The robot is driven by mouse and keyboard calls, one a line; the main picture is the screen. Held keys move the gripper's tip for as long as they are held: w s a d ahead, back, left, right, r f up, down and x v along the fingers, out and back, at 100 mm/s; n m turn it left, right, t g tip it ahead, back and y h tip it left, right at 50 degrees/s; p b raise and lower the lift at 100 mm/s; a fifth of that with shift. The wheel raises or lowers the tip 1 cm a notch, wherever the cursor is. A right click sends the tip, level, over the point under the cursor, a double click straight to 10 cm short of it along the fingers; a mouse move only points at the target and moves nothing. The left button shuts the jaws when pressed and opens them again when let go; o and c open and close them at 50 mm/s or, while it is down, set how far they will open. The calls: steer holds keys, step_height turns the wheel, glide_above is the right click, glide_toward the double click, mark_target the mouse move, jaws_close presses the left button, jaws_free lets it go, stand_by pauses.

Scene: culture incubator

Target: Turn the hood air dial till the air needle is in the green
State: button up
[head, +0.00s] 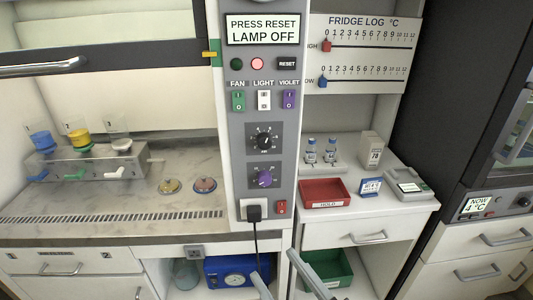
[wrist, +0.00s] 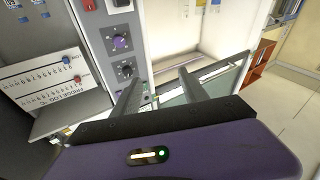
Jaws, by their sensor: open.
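The hood's grey control panel carries a black dial (head: 264,141) and, below it, a purple dial (head: 264,178). Their small labels are too blurred to read, so I cannot tell which is the air dial. Both show in the wrist view, the black dial (wrist: 126,70) nearer my fingers than the purple dial (wrist: 120,43). A round thing at the panel's top is cut off by the head view's edge; no air needle or green band can be made out. My gripper (head: 273,264) is open and empty, low in front of the panel and apart from it; it also shows in the wrist view (wrist: 159,76).
A display (head: 262,30) reads PRESS RESET, LAMP OFF. Switches for fan (head: 238,101), light (head: 264,100) and violet (head: 289,99) sit above the dials. A plug (head: 254,212) with a hanging cord is below them. A red tray (head: 325,193) stands right on the counter.

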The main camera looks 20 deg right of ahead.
steer(key=w+r+m+t+h+p, duration=0.1)
steer(key=w+r+m+h, duration=0.3)
steer(key=w+r, duration=0.9)
steer(key=m+g+h, duration=0.3)
steer(key=m+h, duration=0.1)
steer(key=m, duration=0.1)
glide_toward(265, 142)
steer(key=w, duration=0.1)
steer(key=p+x, duration=0.1)
steer(key=x, duration=0.6)
steer(key=shift+w+d+f+p, duration=0.1)
steer(key=shift+w+d+p, duration=0.15)
steer(key=shift+p, duration=0.15)
steer(key=shift+c, duration=0.4)
jaws_close()
steer(key=shift+n, duration=0.3)
